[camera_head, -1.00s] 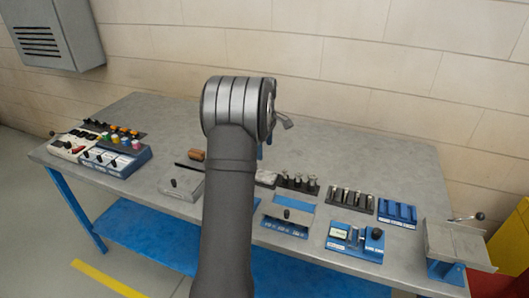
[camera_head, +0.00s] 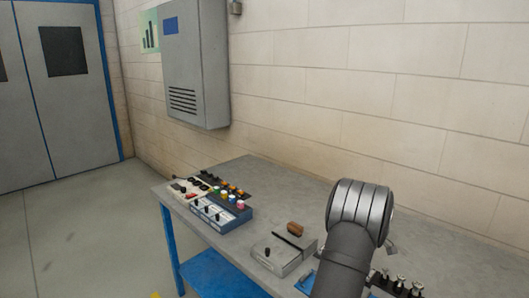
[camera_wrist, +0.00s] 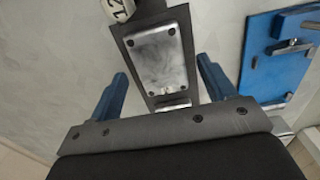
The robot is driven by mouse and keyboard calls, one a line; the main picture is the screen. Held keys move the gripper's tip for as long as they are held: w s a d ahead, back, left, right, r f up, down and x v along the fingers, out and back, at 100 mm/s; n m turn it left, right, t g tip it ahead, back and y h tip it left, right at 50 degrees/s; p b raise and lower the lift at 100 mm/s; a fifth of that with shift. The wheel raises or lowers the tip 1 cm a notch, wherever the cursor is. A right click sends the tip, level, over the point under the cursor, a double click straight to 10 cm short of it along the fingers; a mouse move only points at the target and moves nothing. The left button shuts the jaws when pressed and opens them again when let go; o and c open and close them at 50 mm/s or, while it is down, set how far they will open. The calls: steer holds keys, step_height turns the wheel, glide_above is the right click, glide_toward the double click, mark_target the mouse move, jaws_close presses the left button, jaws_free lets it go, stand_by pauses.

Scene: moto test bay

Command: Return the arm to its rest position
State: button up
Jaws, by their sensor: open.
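My arm (camera_head: 352,240) rises at the lower right of the head view, its rounded joint in front of the bench. It hides most of my gripper there. In the wrist view my gripper (camera_wrist: 162,68) is open, with its two blue fingers wide apart. A dark strip with a grey metal plate (camera_wrist: 155,58) shows between and beyond the fingers. Nothing is visibly held. I cannot tell how far the fingers are from the plate.
The grey bench (camera_head: 262,178) carries a blue box with coloured knobs (camera_head: 222,212), a grey block (camera_head: 283,254) and a brown piece (camera_head: 295,229). A blue fixture (camera_wrist: 278,55) lies right of the fingers. A wall cabinet (camera_head: 195,62) hangs behind. Open floor lies left.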

steer(key=shift+f, duration=0.9)
steer(key=shift+r, duration=2.2)
steer(key=shift+f, duration=0.1)
